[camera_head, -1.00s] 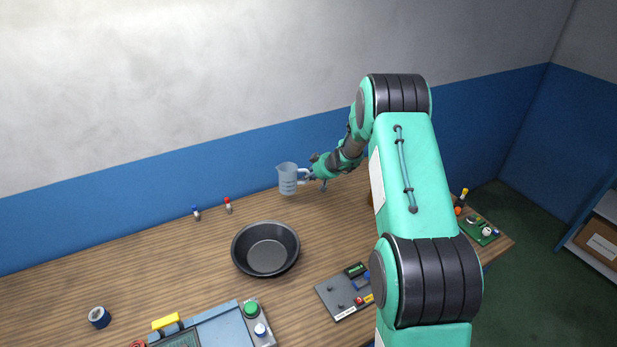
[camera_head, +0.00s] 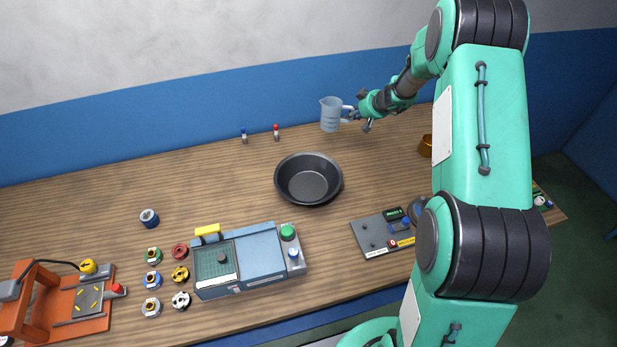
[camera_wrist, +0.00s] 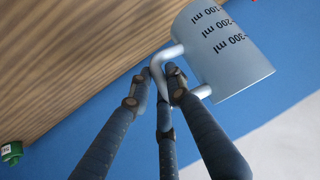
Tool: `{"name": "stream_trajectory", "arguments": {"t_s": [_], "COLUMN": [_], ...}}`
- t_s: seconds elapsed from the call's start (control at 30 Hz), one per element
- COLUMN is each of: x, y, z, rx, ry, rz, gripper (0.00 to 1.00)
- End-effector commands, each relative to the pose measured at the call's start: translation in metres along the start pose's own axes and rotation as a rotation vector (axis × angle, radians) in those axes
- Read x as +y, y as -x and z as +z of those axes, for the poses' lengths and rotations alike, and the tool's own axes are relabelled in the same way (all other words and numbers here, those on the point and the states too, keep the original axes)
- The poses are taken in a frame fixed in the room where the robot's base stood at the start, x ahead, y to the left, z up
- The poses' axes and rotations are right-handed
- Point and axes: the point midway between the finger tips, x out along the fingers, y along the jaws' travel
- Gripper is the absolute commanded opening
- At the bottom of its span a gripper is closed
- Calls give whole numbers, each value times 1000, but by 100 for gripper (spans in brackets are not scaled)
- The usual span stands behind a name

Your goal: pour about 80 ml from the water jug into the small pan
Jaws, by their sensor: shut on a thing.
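The water jug (camera_head: 330,115) is a pale blue-grey measuring jug, held upright toward the back of the bench. My gripper (camera_head: 354,113) is shut on its handle, on the jug's right side. In the wrist view the jug (camera_wrist: 225,50) shows black ml marks, and the fingers of my gripper (camera_wrist: 165,88) close around the handle. The water inside cannot be made out. The small pan (camera_head: 308,196) is black, round and looks empty. It sits on the bench, in front of and a little left of the jug, apart from it.
Two small bottles, one blue-topped (camera_head: 244,136) and one red-topped (camera_head: 277,132), stand near the wall left of the jug. A blue-grey machine (camera_head: 262,258), several spools and a grey panel (camera_head: 377,236) lie nearer the front. The bench between jug and pan is clear.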

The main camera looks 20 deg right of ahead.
Motion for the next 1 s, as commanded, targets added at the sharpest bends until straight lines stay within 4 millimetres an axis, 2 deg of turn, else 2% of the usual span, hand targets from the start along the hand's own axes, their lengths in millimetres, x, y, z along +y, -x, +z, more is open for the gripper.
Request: {"name": "stream_trajectory", "arguments": {"t_s": [0.57,1.0], "x": [-66,-114], "y": [29,49], "z": [4,17], "rx": [-12,-19], "ry": [10,15], "rz": [5,9], "gripper": [0,0]}}
